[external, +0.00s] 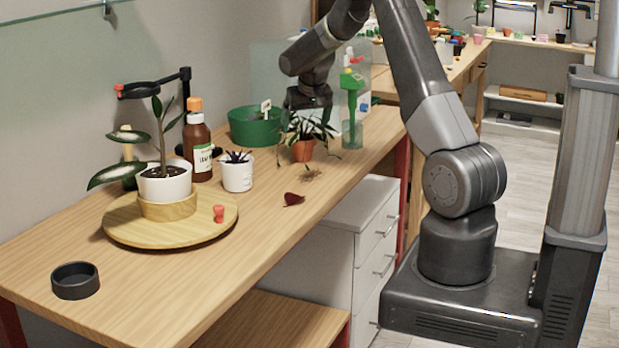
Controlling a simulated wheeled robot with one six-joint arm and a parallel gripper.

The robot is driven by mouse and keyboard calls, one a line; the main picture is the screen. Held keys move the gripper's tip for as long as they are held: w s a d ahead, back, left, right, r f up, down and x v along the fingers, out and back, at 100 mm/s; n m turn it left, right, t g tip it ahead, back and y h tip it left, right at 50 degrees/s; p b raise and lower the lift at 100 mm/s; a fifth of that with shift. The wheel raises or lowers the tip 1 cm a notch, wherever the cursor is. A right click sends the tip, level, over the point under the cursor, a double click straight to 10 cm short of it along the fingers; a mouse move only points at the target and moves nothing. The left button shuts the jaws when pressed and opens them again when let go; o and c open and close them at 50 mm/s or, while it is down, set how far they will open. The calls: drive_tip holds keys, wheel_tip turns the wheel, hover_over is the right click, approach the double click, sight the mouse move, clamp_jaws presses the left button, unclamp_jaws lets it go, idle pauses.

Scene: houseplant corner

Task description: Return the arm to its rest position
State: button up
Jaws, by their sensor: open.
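My gripper (309,101) is over the far part of the wooden table, at the end of my dark grey arm. It points down just above a leafy plant in a terracotta pot (302,151). Leaves overlap the fingertips in this view, so I cannot tell whether they touch. I see nothing held in the gripper. My arm is bent up and over, reaching left from its base at the right.
A potted plant (165,184) sits on a round wooden board (120,226). A black dish (75,281) is at front left. The table's front is mostly clear.

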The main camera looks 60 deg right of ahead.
drive_tip(key=x, duration=0.6)
drive_tip(key=shift+d+f, duration=0.1)
drive_tip(key=shift+f, duration=0.35)
wheel_tip(320, 180, up, 16)
drive_tip(key=w+a+n+y+b, duration=0.1)
drive_tip(key=w+a+n, duration=0.15)
drive_tip(key=a, duration=0.35)
drive_tip(key=w+a+n+b, duration=0.1)
drive_tip(key=w+a, duration=0.2)
drive_tip(key=a, duration=0.4)
drive_tip(key=a+n+y, duration=0.1)
drive_tip(key=a+n, duration=0.1)
drive_tip(key=a, duration=0.9)
drive_tip(key=w+a+n+y+b, duration=0.1)
drive_tip(key=a+n, duration=0.2)
drive_tip(key=a, duration=0.9)
drive_tip(key=w+a+n+t+y, duration=0.1)
drive_tip(key=a+n, duration=0.1)
drive_tip(key=a, duration=1)
drive_tip(key=shift+a+f+n, duration=0.1)
drive_tip(key=shift+n, duration=0.25)
